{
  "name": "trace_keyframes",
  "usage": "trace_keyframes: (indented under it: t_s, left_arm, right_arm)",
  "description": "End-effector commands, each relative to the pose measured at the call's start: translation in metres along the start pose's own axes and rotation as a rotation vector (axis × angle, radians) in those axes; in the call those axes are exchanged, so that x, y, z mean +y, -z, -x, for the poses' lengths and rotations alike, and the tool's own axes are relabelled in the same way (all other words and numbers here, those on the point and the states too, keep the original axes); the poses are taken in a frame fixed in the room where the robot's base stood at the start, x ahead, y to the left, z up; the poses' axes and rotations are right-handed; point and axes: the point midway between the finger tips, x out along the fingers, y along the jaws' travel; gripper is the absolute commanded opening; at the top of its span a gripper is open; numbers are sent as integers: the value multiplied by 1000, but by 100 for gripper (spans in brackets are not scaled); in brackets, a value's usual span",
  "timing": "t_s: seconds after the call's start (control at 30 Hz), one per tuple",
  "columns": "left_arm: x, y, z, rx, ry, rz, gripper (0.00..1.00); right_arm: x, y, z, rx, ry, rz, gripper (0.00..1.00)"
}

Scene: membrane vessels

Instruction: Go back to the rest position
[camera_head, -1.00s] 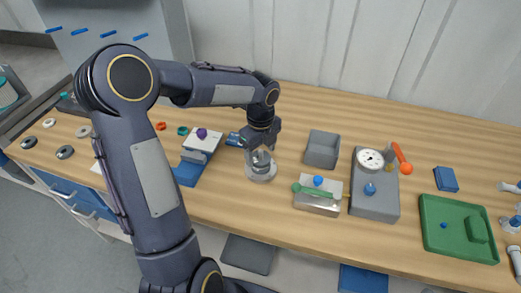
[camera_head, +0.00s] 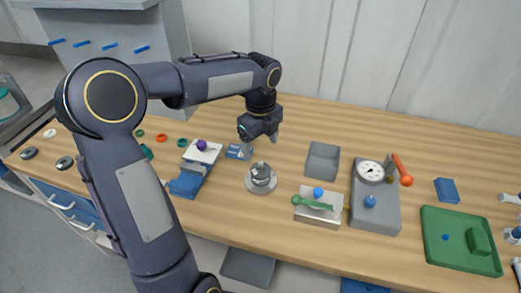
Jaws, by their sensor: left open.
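My left gripper (camera_head: 260,142) hangs from the arm that comes in from the left. It points down, open and empty, above and behind a round metal-and-glass vessel (camera_head: 261,186) on the wooden table (camera_head: 225,222). The gripper is apart from the vessel, which stands upright. My right gripper is not in view.
Left of the vessel is a blue stand with a white plate (camera_head: 203,152) and purple knob.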

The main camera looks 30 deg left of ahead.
Motion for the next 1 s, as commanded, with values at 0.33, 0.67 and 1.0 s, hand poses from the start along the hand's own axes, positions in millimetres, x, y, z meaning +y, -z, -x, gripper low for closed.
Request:
trace_keyframes:
  t_s: [0.33, 0.67, 1.0]
  left_arm:
    - [0, 0, 0, 0, -1, 0, 77]
    - [5, 3, 4, -2, 9, 37, 77]
    - [109, 60, 40, 136, 197, 921, 77]
  right_arm:
    - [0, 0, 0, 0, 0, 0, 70]
    - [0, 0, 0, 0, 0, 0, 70]
    - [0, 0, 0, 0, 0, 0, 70]
